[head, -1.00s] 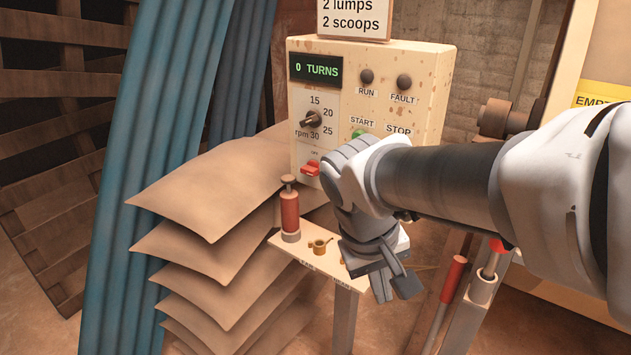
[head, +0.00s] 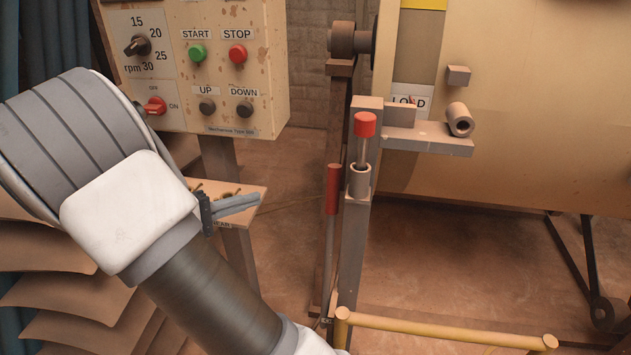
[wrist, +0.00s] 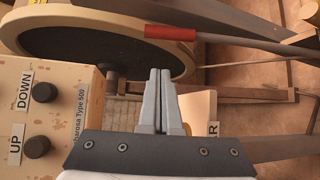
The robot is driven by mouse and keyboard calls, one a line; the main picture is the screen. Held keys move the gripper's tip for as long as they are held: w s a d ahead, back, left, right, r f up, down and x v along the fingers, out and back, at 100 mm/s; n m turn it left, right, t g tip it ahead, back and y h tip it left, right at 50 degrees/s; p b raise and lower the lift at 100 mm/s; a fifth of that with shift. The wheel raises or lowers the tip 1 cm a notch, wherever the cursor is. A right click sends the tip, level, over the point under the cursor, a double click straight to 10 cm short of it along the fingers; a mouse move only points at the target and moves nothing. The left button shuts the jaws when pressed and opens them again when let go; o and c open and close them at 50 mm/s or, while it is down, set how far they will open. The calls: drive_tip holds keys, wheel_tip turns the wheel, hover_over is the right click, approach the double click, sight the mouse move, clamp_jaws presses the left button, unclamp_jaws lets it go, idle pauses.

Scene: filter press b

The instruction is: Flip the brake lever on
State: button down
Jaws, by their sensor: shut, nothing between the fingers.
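The lever with a red grip (head: 333,190) on a thin grey rod stands nearly upright beside the machine's wooden post; I take it to be the brake lever. In the wrist view its red grip (wrist: 170,33) lies beyond my fingertips, with the rod running right. My gripper (head: 257,199) is shut and empty, to the left of the lever with a gap between. The shut fingers (wrist: 160,72) also show in the wrist view. The lever's foot is low by the yellow bar and partly unclear.
A red-capped pin (head: 364,125) sits in a holder on the post (head: 352,250), right of the lever. The control box (head: 215,70) and small shelf (head: 245,205) are close to my gripper. A large drum (head: 540,110) fills the right; a yellow bar (head: 440,330) crosses low in front.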

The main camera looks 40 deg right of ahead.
idle(0.3)
drive_tip(key=d+f+b, duration=0.3)
drive_tip(key=d, duration=1.6)
drive_tip(key=shift+s+d+b, duration=0.35)
drive_tip(key=shift+d, duration=0.05)
drive_tip(key=shift+a, duration=0.15)
